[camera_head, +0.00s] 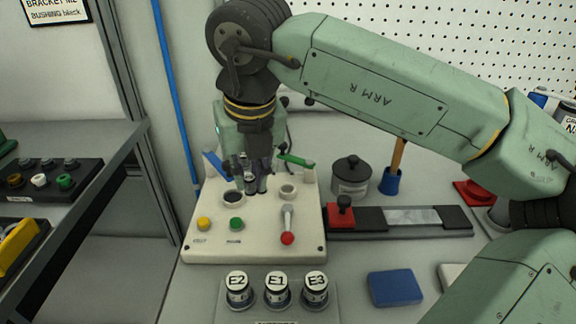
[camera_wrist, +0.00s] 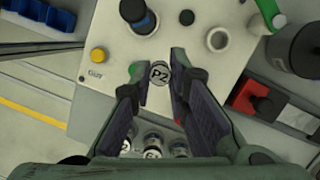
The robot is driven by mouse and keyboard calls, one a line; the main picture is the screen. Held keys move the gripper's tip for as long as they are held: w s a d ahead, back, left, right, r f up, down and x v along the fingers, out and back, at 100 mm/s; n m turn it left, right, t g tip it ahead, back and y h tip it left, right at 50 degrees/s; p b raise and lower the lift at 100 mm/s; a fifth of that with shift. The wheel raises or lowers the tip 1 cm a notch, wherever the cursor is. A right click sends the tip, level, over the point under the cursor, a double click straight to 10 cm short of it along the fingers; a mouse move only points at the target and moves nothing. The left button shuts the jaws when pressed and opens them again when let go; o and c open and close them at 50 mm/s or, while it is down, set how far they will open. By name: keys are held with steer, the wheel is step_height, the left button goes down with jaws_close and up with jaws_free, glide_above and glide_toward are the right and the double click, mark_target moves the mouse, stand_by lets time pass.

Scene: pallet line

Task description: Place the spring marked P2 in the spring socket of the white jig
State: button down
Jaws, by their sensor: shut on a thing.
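The white jig (camera_head: 262,248) stands on the bench and also fills the middle of the wrist view (camera_wrist: 108,28). My gripper (camera_head: 253,182) is over the jig. In the wrist view my gripper (camera_wrist: 161,68) is shut on the spring marked P2 (camera_wrist: 160,73), its round label facing the camera. I cannot tell whether the spring touches the jig.
The jig carries a yellow button (camera_head: 204,224), a green button (camera_head: 236,224), a red-knobbed lever (camera_head: 287,236) and a green lever (camera_head: 297,160). E2 (camera_head: 237,284), E1 (camera_head: 277,284) and E3 (camera_head: 316,284) stand in front.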

steer(key=w+d, duration=0.1)
steer(key=w+d+p, duration=0.1)
steer(key=w+d, duration=0.3)
steer(key=shift+w+d+f+p, duration=0.15)
steer(key=shift+f+p, duration=0.2)
steer(key=shift+p, duration=0.05)
steer(key=f, duration=0.1)
steer(key=f+p, duration=0.1)
steer(key=w+d+f, duration=0.1)
steer(key=shift+f+p, duration=0.15)
steer(key=shift+p, duration=0.25)
steer(key=shift+f, duration=0.2)
steer(key=shift+f+b, duration=0.4)
steer(key=shift+b, duration=0.15)
steer(key=shift+s+f+b, duration=0.1)
steer(key=shift+f+b, duration=0.15)
steer(key=shift+b, duration=0.1)
steer(key=c, duration=1.6)
jaws_free()
steer(key=shift+o, duration=0.2)
steer(key=shift+r, duration=0.1)
